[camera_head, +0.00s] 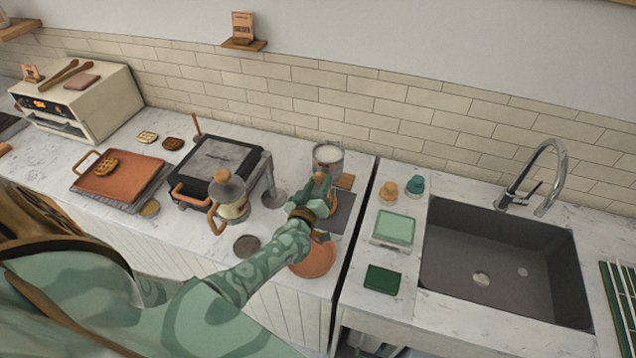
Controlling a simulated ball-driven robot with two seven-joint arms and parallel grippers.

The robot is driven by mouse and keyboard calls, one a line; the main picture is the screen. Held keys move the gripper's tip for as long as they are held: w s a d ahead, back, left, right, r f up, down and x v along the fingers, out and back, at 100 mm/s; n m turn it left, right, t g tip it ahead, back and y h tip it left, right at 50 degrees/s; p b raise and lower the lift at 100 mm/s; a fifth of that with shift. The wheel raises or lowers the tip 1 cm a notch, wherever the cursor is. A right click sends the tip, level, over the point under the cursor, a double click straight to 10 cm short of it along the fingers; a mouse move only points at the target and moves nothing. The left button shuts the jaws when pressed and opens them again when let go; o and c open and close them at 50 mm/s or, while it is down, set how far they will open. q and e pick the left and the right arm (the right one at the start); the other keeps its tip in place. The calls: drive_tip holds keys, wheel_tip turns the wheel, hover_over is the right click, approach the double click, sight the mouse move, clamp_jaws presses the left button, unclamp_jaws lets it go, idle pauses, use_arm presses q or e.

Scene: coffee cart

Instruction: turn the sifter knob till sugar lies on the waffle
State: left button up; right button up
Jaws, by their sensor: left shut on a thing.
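A grey metal canister with white content, apparently the sifter (328,157), stands at the back of the counter near its right end. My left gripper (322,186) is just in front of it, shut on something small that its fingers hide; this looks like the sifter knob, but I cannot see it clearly. A brown waffle (105,166) lies on an orange tray (118,184) at the left. A pale waffle (147,137) and a dark one (173,143) lie on the counter behind it. I cannot see a waffle under the sifter; my arm covers that area. My right gripper is out of view.
A terracotta round dish (316,262) lies partly under my arm. A gap separates this counter from the sink (490,270) unit.

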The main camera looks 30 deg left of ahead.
use_arm(q)
drive_tip(key=m, duration=0.6)
drive_tip(key=shift+s+f, duration=0.1)
drive_tip(key=shift+f, duration=0.1)
drive_tip(key=shift+m, duration=0.3)
drive_tip(key=o, duration=1)
drive_tip(key=shift+r, duration=0.1)
drive_tip(key=p+v, duration=0.1)
drive_tip(key=v, duration=1.5)
